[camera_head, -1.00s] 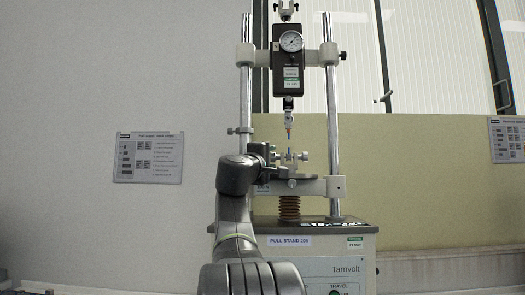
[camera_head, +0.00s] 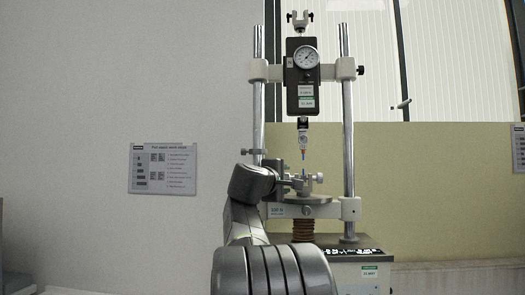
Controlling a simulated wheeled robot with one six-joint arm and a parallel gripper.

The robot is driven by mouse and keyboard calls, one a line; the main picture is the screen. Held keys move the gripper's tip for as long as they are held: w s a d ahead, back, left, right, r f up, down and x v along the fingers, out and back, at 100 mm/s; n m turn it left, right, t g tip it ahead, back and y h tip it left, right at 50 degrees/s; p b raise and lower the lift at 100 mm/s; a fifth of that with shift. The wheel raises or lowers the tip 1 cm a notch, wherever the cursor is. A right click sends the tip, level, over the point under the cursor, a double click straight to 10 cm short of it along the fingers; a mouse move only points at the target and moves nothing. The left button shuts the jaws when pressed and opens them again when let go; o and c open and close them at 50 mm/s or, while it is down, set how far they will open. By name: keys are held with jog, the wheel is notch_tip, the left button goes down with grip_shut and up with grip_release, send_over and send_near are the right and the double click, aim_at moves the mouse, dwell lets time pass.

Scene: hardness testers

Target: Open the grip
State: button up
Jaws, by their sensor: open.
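A pull stand has a dark force gauge (camera_head: 303,75) with a round dial on its crosshead. An upper grip (camera_head: 303,130) hangs under the gauge. A thin orange and blue piece (camera_head: 303,154) hangs below it, above the lower grip (camera_head: 305,186). Whether the piece touches the lower grip is too small to tell. The lower grip has small side knobs and sits on a pale round plate (camera_head: 305,198). My gripper (camera_head: 289,180) is open, at the left side of the lower grip. Its fingers are small and partly merged with the grip, so contact cannot be told.
Two steel columns, left (camera_head: 258,100) and right (camera_head: 348,140), flank the grips. A brown bellows (camera_head: 303,231) stands under the plate, above the stand's base (camera_head: 360,272). A printed chart (camera_head: 162,168) hangs on the grey wall at left.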

jog(key=shift+r+n+g+y+p, duration=0.6)
jog(key=shift+g+p, duration=0.7)
jog(key=shift+p, duration=4.1)
jog(key=shift+s+a, duration=0.2)
jog(key=shift+s, duration=0.1)
jog(key=b+v, duration=0.1)
jog(key=v, duration=1.2)
jog(key=w+d+f+g, duration=0.1)
jog(key=w, duration=0.3)
jog(key=w+d+f+p, duration=0.1)
jog(key=w+d, duration=0.1)
jog(key=w, duration=0.2)
jog(key=w+d+f+g, duration=0.1)
jog(key=w+d, duration=0.1)
jog(key=w, duration=0.3)
jog(key=shift+w+d+f+n+g+p, duration=0.1)
jog(key=shift+d+f+n+g+p, duration=0.05)
jog(key=shift+f+n+g+p, duration=0.15)
jog(key=shift+r, duration=0.1)
